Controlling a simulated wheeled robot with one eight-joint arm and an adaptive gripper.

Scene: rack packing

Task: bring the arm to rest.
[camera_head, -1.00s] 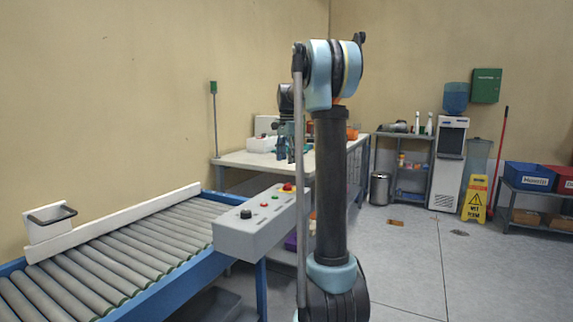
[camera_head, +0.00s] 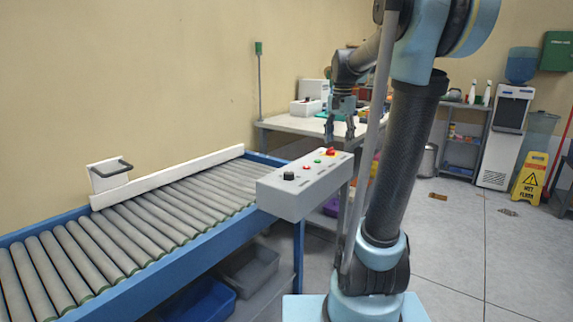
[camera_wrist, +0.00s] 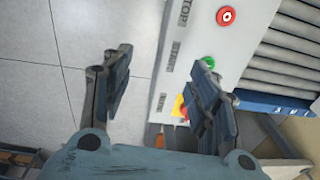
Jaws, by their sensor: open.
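My gripper (camera_head: 339,137) hangs from my bent arm, fingers pointing down, by the far end of the grey control box in the head view. In the wrist view its two fingers (camera_wrist: 165,78) stand apart with nothing held between them. The control box (camera_head: 290,194) carries several buttons, and it also shows in the wrist view (camera_wrist: 196,50), partly behind the right finger. A red emergency button on a yellow base (camera_head: 331,153) lies just below the fingertips in the head view. I cannot tell whether the fingers touch the box.
A roller conveyor with a blue frame (camera_head: 268,157) runs along the left. A worktable (camera_head: 285,123) with boxes stands behind my gripper. Grey and blue bins (camera_head: 205,308) sit under the conveyor. Open floor (camera_head: 455,255) lies right; a yellow wet-floor sign (camera_head: 530,178) stands farther back.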

